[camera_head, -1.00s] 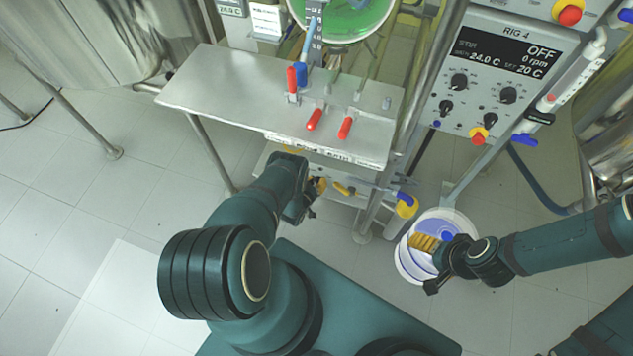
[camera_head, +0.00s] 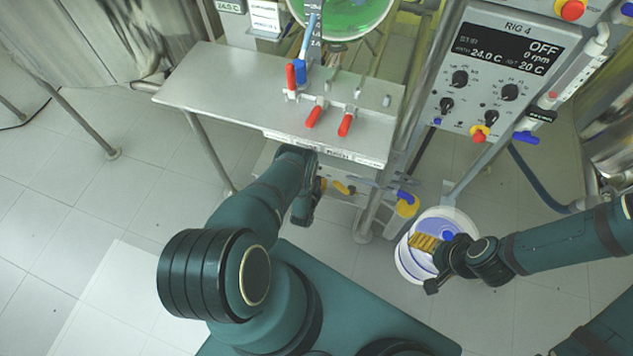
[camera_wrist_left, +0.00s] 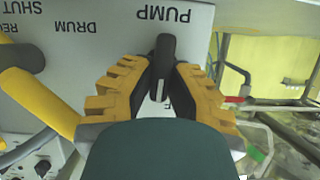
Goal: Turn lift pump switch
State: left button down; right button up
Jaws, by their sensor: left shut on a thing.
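The pump switch (camera_wrist_left: 164,62) is a black lever on a pale panel marked PUMP, seen upside down in the left wrist view. My left gripper (camera_wrist_left: 162,78) has its ribbed yellow fingers on both sides of the lever and is shut on it. In the head view my left gripper (camera_head: 306,205) is below the bench's front edge, mostly hidden by its own arm, and the switch cannot be made out. My right gripper (camera_head: 430,243) is over the white bucket (camera_head: 410,270); its finger opening is unclear.
A yellow handle (camera_wrist_left: 38,102) is close left of my left fingers. The steel bench (camera_head: 215,85) with red-handled valves (camera_head: 345,125) overhangs my left gripper. The RIG 4 control box (camera_head: 490,80) stands at right. A steel post (camera_head: 370,215) is right of the left gripper.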

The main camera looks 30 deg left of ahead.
pick_arm(q)
jog(key=m+y+b, duration=0.1)
jog(key=m+y, duration=0.1)
jog(key=m, duration=0.1)
jog(key=shift+w+d+f+b, duration=0.15)
jog(key=shift+d+b, duration=0.1)
jog(key=shift+b, duration=0.15)
jog(key=shift+m+y, duration=0.5)
jog(key=shift+m, duration=0.3)
jog(key=c, duration=0.9)
grip_release()
jog(key=shift+c, duration=0.2)
